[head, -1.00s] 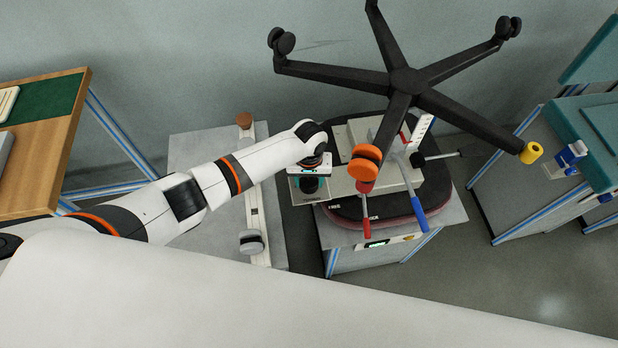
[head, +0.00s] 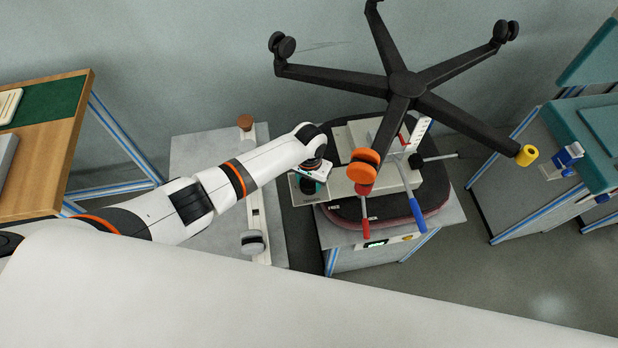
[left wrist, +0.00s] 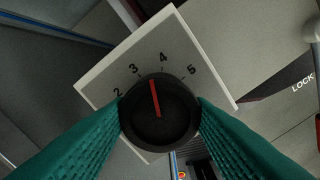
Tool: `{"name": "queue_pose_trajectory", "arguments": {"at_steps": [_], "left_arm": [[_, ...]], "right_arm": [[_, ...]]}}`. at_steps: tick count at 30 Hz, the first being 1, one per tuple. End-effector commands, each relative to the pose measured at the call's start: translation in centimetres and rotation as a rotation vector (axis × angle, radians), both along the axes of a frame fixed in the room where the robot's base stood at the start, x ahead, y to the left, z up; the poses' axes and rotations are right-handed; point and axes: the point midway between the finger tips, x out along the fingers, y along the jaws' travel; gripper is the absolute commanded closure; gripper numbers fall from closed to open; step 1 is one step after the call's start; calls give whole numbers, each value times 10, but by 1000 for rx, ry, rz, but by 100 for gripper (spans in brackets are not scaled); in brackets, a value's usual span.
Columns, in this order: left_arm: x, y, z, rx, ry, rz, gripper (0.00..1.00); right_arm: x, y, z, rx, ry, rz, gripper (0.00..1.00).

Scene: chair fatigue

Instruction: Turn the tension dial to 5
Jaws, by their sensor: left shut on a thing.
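The tension dial (left wrist: 160,125) is a round black knob with a red pointer line, on a light square plate (left wrist: 105,75) marked with numbers, of which 2, 3, 4 and 5 show. The pointer lies between 3 and 4, closer to 4. My left gripper (left wrist: 160,118) has its green fingers shut on the dial, one on each side. In the head view my left gripper (head: 309,184) is over the left side of the chair mechanism, and the dial is mostly hidden by it. My right gripper is not in view.
A black five-armed chair base (head: 405,85) stands over the mechanism, close to the right of my left gripper. A red lever (head: 365,212) and a blue lever (head: 413,205) stick out toward the front. A grey table (head: 205,155) lies to the left.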

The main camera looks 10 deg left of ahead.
Motion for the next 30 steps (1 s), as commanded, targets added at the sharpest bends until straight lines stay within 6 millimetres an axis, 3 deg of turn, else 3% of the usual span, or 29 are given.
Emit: {"name": "queue_pose_trajectory", "arguments": {"at_steps": [18, 30], "left_arm": [[1, 0, 1, -1, -3, -580, 76], [2, 0, 1, -1, -3, -863, 76]], "right_arm": [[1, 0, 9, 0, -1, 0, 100], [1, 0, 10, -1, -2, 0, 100]]}}
